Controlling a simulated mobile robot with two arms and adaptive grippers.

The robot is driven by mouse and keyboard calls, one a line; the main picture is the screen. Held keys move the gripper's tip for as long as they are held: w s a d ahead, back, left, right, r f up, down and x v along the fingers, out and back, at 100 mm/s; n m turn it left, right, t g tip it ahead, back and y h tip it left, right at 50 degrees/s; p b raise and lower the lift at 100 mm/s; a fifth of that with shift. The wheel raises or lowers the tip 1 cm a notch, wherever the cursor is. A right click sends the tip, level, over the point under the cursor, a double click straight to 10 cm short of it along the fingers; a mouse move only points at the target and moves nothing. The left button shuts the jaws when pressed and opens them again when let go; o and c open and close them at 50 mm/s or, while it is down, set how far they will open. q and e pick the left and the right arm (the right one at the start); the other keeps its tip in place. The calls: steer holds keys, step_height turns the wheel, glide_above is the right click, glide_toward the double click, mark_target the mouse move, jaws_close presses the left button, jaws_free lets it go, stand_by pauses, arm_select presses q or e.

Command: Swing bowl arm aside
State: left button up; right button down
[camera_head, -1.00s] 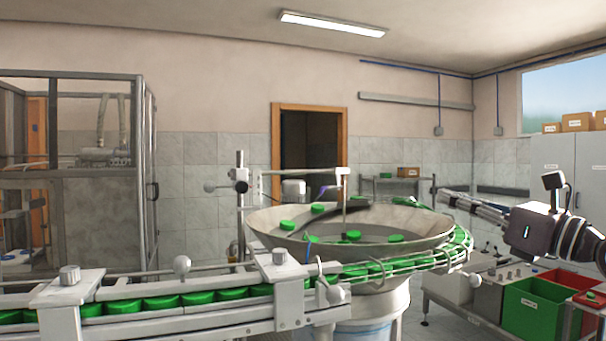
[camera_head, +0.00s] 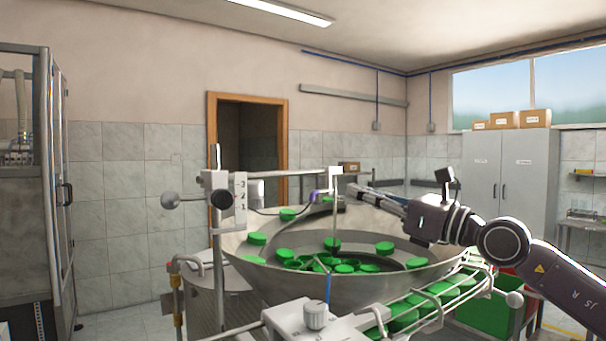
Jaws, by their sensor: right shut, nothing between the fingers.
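The bowl arm (camera_head: 280,174) is a thin pale bar that reaches from a post with a black knob at the left out over the bowl. A thin rod hangs from its right end into the bowl. The wide metal feeder bowl (camera_head: 300,285) holds several green caps (camera_head: 305,264). My right gripper (camera_head: 353,189) comes in from the right above the bowl, its slim fingers shut and empty, pointing left. The fingertips are close to the right end of the bowl arm; I cannot tell if they touch it. My left gripper is out of view.
A railed chute (camera_head: 440,300) with green caps curves around the bowl's front right. A white clamp with a grey knob (camera_head: 316,316) stands in front. A green bin (camera_head: 485,318) is at the lower right, and a glazed cabinet (camera_head: 30,190) at the left.

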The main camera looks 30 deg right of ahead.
mark_target(301, 173)
steer(key=p+x, duration=0.2)
steer(key=x, duration=0.2)
steer(key=p+x, duration=0.3)
steer(key=x, duration=0.1)
steer(key=p+x, duration=0.3)
steer(key=shift+w+a+r, duration=0.15)
steer(key=shift+w+r, duration=0.15)
steer(key=shift+r, duration=0.1)
steer(key=shift+w+a+p, duration=0.2)
steer(key=shift+w+p, duration=0.3)
steer(key=shift+w, duration=0.05)
steer(key=shift+f, duration=0.1)
